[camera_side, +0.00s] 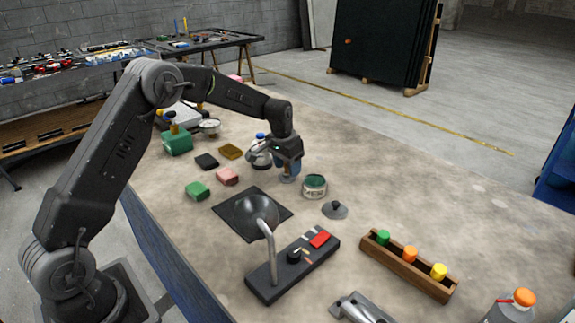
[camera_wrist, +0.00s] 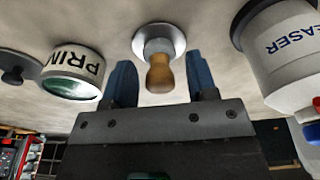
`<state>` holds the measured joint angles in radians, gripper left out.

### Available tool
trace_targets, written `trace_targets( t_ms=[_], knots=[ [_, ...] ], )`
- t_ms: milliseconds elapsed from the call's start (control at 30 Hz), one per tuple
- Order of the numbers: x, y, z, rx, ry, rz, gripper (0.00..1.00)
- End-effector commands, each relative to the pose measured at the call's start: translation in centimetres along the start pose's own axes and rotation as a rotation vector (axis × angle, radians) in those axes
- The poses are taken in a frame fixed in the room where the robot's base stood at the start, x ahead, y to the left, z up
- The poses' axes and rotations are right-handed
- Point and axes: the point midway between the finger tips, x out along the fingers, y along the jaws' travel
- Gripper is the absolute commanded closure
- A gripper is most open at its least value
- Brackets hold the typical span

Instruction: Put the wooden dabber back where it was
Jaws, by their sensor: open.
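The wooden dabber (camera_wrist: 159,76) shows in the wrist view, its brown handle pointing toward my gripper. Its pale collar meets a round metal disc or dish (camera_wrist: 176,37) on the table; whether it rests in or on this is hard to tell. My gripper (camera_wrist: 161,82) is open, with one blue finger on each side of the handle and gaps showing between. In the side view my gripper (camera_side: 288,171) points down low over the table, and the dabber is hidden by it or too small to tell.
A jar labelled "PRIM" (camera_wrist: 74,72) stands close on one side, with a dark knobbed lid (camera_wrist: 14,62) beyond it. A bottle marked "ASER" (camera_wrist: 285,50) is close on the other. A black mat (camera_side: 226,212), switch box (camera_side: 264,282) and wooden rack (camera_side: 395,272) lie nearer the camera.

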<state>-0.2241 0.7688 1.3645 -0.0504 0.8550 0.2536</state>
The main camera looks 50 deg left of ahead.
Motion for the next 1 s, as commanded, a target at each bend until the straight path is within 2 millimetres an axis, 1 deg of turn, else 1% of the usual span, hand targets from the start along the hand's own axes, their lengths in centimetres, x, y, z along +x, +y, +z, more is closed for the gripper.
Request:
trace_targets(
  t_ms=[133, 267, 500, 700, 833, 1000],
  knots=[
    [-0.4, 0.0, -0.1, 0.0, 0.001, 0.0, 0.47],
    [-1.9, 0.0, -0.1, 0.0, 0.004, -0.001, 0.47],
    [-7.0, 0.0, -0.1, -0.001, 0.005, -0.001, 0.47],
    [-10.5, 0.0, -0.1, -0.001, 0.004, -0.001, 0.47],
    [-11.8, 0.0, -0.1, -0.001, 0.002, -0.001, 0.47],
    [-12.4, 0.0, 0.0, -0.001, 0.0, 0.0, 0.47]
  ],
)
